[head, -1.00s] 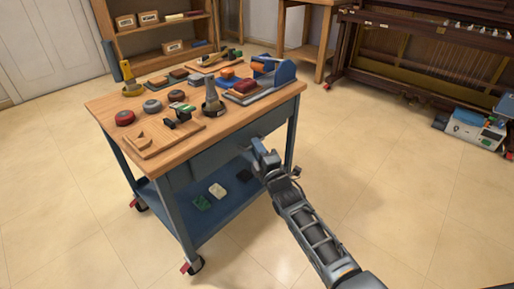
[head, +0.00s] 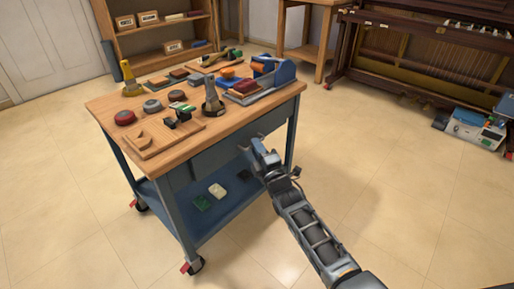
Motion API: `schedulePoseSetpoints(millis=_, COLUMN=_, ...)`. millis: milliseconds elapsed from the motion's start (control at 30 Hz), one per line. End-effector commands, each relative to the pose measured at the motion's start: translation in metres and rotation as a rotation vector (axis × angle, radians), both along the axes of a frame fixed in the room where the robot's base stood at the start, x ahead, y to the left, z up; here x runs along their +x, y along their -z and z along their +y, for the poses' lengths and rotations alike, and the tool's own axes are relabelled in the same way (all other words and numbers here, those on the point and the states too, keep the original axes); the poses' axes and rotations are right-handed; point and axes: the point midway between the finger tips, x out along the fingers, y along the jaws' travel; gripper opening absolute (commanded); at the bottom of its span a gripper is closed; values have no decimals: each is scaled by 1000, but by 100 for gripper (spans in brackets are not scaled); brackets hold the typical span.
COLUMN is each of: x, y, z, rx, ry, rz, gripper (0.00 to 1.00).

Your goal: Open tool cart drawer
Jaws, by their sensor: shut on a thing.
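The tool cart (head: 131,114) has a wooden top and a blue-grey frame with a lower shelf. Its blue-grey drawer (head: 212,158) sits under the top, on the side facing me. My gripper (head: 257,148) is at the right part of the drawer front, at about handle height. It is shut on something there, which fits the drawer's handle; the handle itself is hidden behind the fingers. Any gap at the drawer is too small to tell from this view.
Green and white items (head: 217,190) lie on the lower shelf. An opened piano (head: 425,50) and a blue-and-white case (head: 474,129) are at the right. The floor around the cart is clear.

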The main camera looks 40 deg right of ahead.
Motion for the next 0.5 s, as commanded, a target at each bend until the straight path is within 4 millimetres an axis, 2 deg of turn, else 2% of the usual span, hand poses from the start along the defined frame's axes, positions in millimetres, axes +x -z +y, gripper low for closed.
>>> schedulePoseSetpoints(millis=167, x=-6, y=1, z=0, rx=2, ry=1, rz=4, gripper=0)
schedulePoseSetpoints(millis=267, x=-16, y=0, z=-1, rx=1, ry=2, rz=5, gripper=0)
schedulePoseSetpoints(millis=367, x=-32, y=-1, z=-1, rx=3, ry=3, rz=6, gripper=0)
schedulePoseSetpoints(millis=500, x=-64, y=-2, z=-2, rx=2, ry=3, rz=8, gripper=0)
